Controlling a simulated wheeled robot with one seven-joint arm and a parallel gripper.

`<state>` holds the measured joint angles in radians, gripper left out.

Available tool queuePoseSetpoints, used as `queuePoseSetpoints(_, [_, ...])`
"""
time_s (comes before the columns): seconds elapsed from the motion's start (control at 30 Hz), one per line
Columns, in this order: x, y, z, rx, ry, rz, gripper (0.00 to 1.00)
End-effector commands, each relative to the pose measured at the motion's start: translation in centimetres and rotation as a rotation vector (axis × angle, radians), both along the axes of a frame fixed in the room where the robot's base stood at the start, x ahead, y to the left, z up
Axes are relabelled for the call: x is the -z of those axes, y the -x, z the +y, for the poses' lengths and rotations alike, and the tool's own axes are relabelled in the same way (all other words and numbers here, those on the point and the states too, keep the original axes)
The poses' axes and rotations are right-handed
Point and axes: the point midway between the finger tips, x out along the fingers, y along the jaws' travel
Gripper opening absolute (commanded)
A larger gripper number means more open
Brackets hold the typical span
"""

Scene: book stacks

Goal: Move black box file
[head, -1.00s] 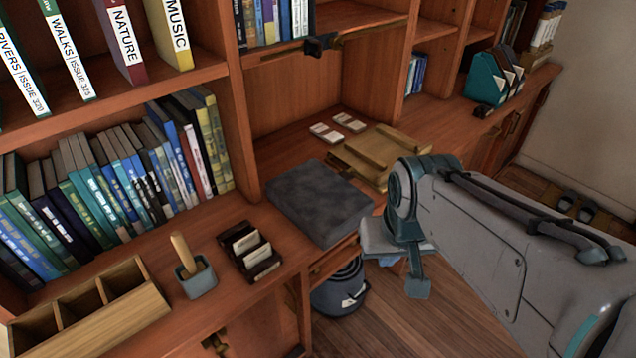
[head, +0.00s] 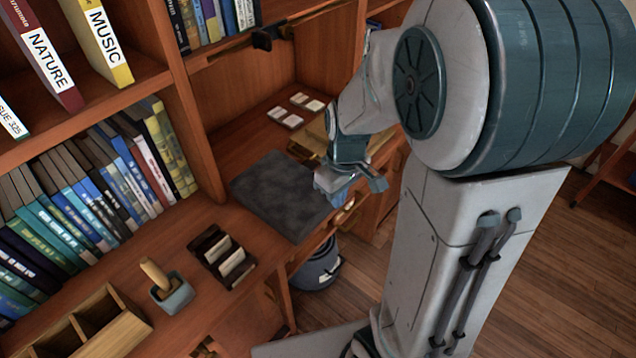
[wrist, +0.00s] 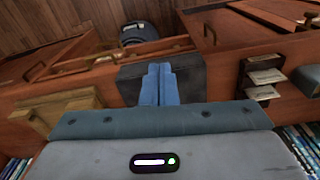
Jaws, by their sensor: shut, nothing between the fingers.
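A flat, dark grey to black slab-like box (head: 278,192), the only thing here that looks like the black box file, lies on the desk surface in the head view. It also shows in the wrist view (wrist: 190,80), behind my fingertips. My gripper (head: 328,182) is by the box's right side, near the desk's front edge. In the wrist view my gripper's blue fingers (wrist: 158,84) are together and empty, and they hide part of the box. I cannot tell whether they touch it.
A wooden tray (head: 314,134) and white cards (head: 296,108) lie beyond the box. A card holder (head: 222,257), a pot (head: 172,293) and a wooden divider box (head: 108,322) stand on the near ledge. Shelved books (head: 90,190) are at left; a bin (head: 316,268) is below.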

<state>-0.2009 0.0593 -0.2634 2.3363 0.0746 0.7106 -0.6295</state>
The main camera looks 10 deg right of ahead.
Motion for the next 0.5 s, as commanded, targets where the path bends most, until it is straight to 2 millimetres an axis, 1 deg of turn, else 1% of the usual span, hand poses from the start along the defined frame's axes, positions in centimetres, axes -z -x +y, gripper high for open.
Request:
queuePoseSetpoints(0.1, [0.8, -1.0, -0.4, -0.068, 0.019, 0.028, 0.0])
queuePoseSetpoints(0.2, [1.4, -1.4, -0.7, -0.102, 0.03, 0.036, 0.0])
queuePoseSetpoints(0.37, [2.4, -1.6, -0.9, -0.119, 0.033, 0.041, 0.0])
queuePoseSetpoints(0.5, [4.2, -1.5, -0.9, -0.117, 0.034, 0.045, 0.0])
